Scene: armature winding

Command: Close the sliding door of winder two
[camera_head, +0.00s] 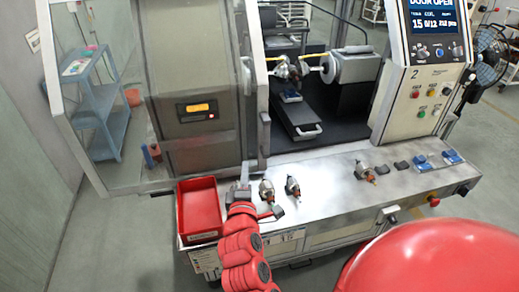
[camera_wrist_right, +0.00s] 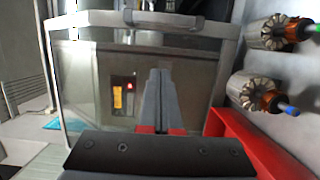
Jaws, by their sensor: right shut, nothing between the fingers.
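The sliding door (camera_head: 256,75) of winder two is a clear framed panel pushed to the left. The winder's opening stands bare to its right, and the screen (camera_head: 433,14) reads DOOR OPEN. A dark upright handle (camera_head: 264,133) sits on the door's right edge. My right gripper (camera_head: 244,172) is shut and empty, low in front of the door near its right edge. In the right wrist view its fingers (camera_wrist_right: 160,82) stand together before the clear door panel (camera_wrist_right: 88,85); contact cannot be told. My left gripper is out of view.
A red bin (camera_head: 200,209) stands on the front ledge just left of my right gripper. Two armatures (camera_head: 266,190) (camera_head: 292,186) stand right of it, another (camera_head: 364,172) farther right with blue pieces (camera_head: 437,161). A blue cart (camera_head: 98,100) shows through the door.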

